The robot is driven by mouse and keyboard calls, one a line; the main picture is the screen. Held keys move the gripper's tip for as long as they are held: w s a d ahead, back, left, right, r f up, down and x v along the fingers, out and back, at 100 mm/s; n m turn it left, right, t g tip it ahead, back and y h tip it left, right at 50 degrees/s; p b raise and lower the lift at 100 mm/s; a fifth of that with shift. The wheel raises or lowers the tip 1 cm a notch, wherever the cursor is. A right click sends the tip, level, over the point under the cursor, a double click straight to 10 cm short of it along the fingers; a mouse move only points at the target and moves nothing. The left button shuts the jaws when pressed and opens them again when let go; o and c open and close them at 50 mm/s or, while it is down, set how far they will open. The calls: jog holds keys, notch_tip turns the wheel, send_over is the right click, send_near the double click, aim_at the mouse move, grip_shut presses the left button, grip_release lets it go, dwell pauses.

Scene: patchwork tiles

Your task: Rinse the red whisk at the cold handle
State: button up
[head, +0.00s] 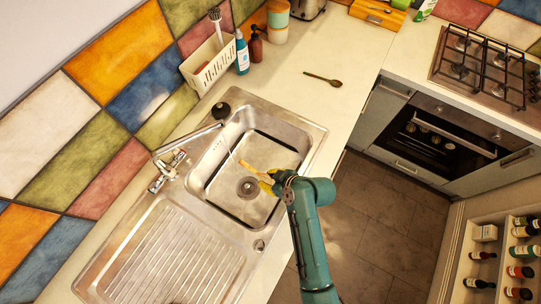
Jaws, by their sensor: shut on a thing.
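My gripper (267,184), with yellow fingers, is over the right side of the sink basin. It is shut on a slim orange-yellow utensil (248,167) that points up and left towards the tap. I cannot make out a red whisk head on it. The tap spout (196,137) reaches over the basin, and a thin pale line like water falls from its tip. The tap has two handles, an upper one (179,156) and a lower one (156,185). I cannot tell which is cold.
The steel sink (290,122) has a drainboard (172,262) at lower left. A white caddy (212,62) with a grey-headed utensil, a blue bottle (241,54) and a brown bottle (256,46) stand behind. A dark spoon (322,79) lies on the counter. Counter around the spoon is clear.

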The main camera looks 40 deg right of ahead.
jog(key=s+d+r+t+p, duration=0.1)
jog(key=s+d+r, duration=0.1)
jog(key=d+r, duration=0.1)
jog(key=w+a+f+b, duration=0.1)
jog(key=w+b, duration=0.3)
jog(key=w, duration=0.3)
jog(key=w+a+f+b, duration=0.2)
jog(key=w+b, duration=0.2)
jog(key=w, duration=0.2)
jog(key=shift+w+a+f+m+t+b, duration=0.25)
jog(key=shift+w+a+m+t+b, duration=0.05)
jog(key=shift+w+m, duration=0.1)
jog(key=shift+d, duration=0.1)
jog(key=shift+w+d+b, duration=0.15)
jog(key=shift+d+b, duration=0.25)
jog(key=shift+d, duration=0.1)
jog(key=shift+a, duration=0.1)
